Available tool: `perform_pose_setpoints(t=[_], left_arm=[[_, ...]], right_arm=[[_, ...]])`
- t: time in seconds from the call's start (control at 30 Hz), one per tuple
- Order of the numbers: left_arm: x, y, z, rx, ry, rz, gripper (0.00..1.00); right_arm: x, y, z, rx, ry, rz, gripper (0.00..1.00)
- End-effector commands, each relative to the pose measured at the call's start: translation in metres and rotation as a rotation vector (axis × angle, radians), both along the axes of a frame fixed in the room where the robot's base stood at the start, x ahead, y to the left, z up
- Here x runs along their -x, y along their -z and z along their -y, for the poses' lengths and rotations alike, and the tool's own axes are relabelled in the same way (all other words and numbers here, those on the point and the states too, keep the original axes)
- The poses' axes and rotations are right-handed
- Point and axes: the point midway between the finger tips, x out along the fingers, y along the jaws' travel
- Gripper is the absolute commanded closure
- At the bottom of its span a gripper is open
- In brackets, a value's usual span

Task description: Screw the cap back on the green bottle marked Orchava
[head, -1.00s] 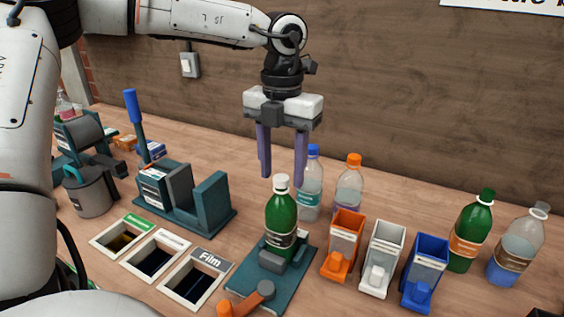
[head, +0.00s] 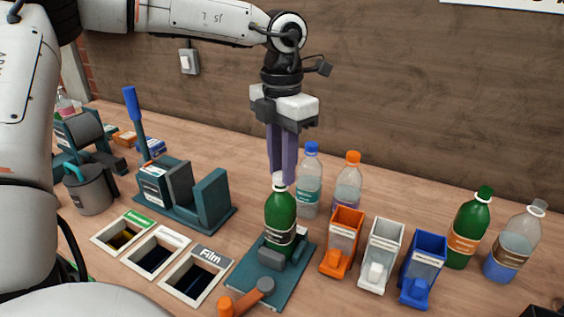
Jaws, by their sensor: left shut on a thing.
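A green bottle (head: 281,219) stands upright in a dark teal clamp fixture (head: 296,274). A white cap (head: 279,181) is at the top of its neck. The lettering on its label is too small to read. My left gripper (head: 283,177) comes down from above with its purple fingers shut on the white cap. Whether the cap is threaded on the neck cannot be told. Another green bottle (head: 467,231) with a green cap and an orange label stands at the right. My right gripper is not in view.
Two clear bottles, one blue-capped (head: 309,187) and one orange-capped (head: 347,190), stand close behind. Orange (head: 343,239), white (head: 381,254) and blue (head: 424,267) bins stand to the right. A film slot (head: 197,278) and a teal stand (head: 210,201) are left.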

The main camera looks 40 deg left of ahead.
Motion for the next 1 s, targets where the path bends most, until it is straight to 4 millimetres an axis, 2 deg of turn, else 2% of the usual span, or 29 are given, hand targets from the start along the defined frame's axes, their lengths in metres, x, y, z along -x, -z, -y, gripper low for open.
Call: perform_pose_setpoints(t=[0.37, 0.7, 1.0], left_arm=[[0.0, 0.0002, -0.0018, -0.004, 0.059, 0.0, 0.99], [-0.0001, -0.0001, -0.0022, -0.004, 0.455, 0.0, 0.99], [-0.0006, 0.0004, -0.0026, -0.007, 0.496, 0.0, 0.99]], right_arm=[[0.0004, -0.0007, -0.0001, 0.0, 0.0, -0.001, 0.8], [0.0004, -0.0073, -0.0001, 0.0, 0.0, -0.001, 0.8], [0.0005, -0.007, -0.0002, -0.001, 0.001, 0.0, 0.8]])
